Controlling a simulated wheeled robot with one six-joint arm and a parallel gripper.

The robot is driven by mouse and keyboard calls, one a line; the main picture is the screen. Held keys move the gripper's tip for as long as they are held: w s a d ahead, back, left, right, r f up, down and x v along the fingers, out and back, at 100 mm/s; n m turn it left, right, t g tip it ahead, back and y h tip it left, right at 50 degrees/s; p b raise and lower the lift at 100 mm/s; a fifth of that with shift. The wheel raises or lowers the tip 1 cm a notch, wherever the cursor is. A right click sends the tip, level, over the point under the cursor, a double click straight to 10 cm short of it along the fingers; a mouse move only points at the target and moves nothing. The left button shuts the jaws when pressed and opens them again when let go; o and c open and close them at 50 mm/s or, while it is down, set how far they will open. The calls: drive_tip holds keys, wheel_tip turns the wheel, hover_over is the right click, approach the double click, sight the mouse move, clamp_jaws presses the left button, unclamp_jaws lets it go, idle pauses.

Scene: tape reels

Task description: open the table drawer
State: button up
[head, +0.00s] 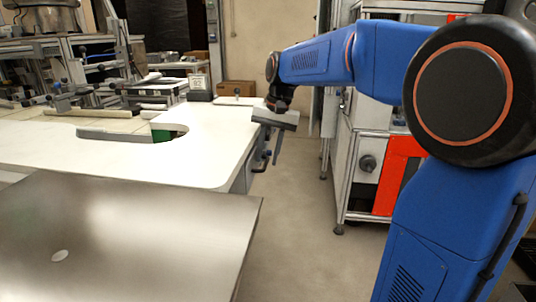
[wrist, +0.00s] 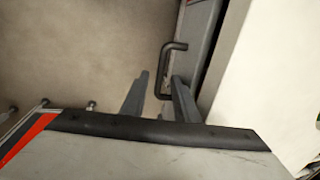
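The table drawer's grey front (wrist: 202,32) shows along the white table's edge in the wrist view. Its dark bar handle (wrist: 168,60) sticks out from it. My gripper (wrist: 160,76) is open, with one finger on each side of the handle bar in that picture. I cannot tell whether the fingertips are level with the bar or above it, and no contact shows. In the head view my gripper (head: 276,160) points down beside the table's right side, close to the drawer handle (head: 259,167). The drawer looks shut.
The white table (head: 205,150) has a curved cutout. A grey metal panel (head: 130,235) lies in the foreground. A framed machine with an orange-red panel (head: 398,175) stands at the right. Bare floor (head: 290,210) lies between the table and the machine.

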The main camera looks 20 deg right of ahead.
clamp_jaws()
drive_tip(key=shift+d, duration=0.1)
drive_tip(key=s+d, duration=0.4)
drive_tip(key=d, duration=0.4)
drive_tip(key=s+d, duration=0.5)
drive_tip(key=d, duration=0.2)
drive_tip(key=shift+d, duration=0.4)
drive_tip(key=shift+s, duration=0.1)
unclamp_jaws()
wheel_tip(320, 180, up, 17)
drive_tip(key=s+d, duration=0.1)
drive_tip(key=d, duration=0.1)
drive_tip(key=shift+s+d, duration=0.25)
drive_tip(key=shift+d, duration=0.15)
